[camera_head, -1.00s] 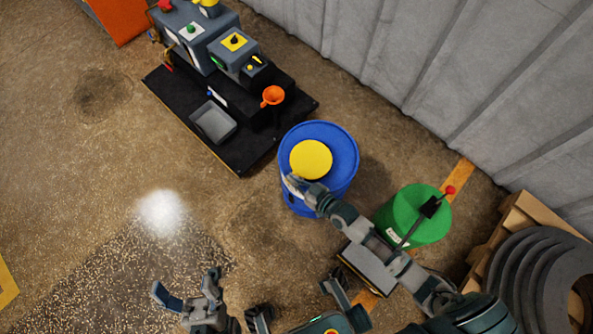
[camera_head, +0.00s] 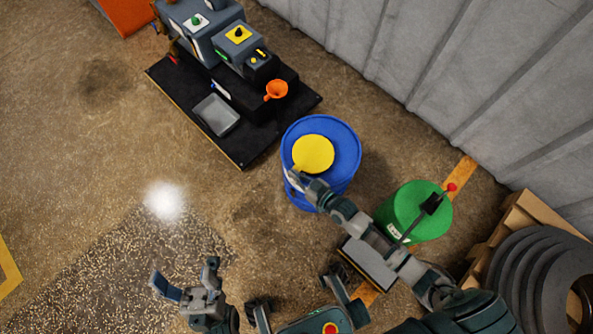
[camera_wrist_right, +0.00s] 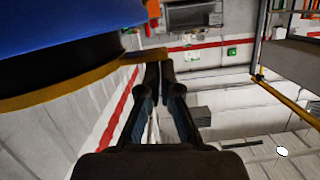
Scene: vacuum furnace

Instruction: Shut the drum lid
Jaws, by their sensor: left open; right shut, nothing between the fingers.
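A blue drum (camera_head: 345,160) stands on the floor in the middle of the head view. A round yellow lid (camera_head: 314,153) lies over its top, off-centre to the left; I cannot tell whether it is fully seated. My right gripper (camera_head: 294,176) is at the lid's lower-left edge, shut and empty. In the right wrist view the closed fingers (camera_wrist_right: 159,68) overlap the end of a yellow-brown rim (camera_wrist_right: 75,88), beside a large blue surface (camera_wrist_right: 70,22); contact is unclear. My left gripper (camera_head: 184,275) is open and empty above the floor at lower left, well away from the drum.
A green drum (camera_head: 405,205) with a red-tipped lever stands right of the blue drum. Grey rings (camera_head: 530,270) on a wooden pallet are at lower right. The left floor is clear.

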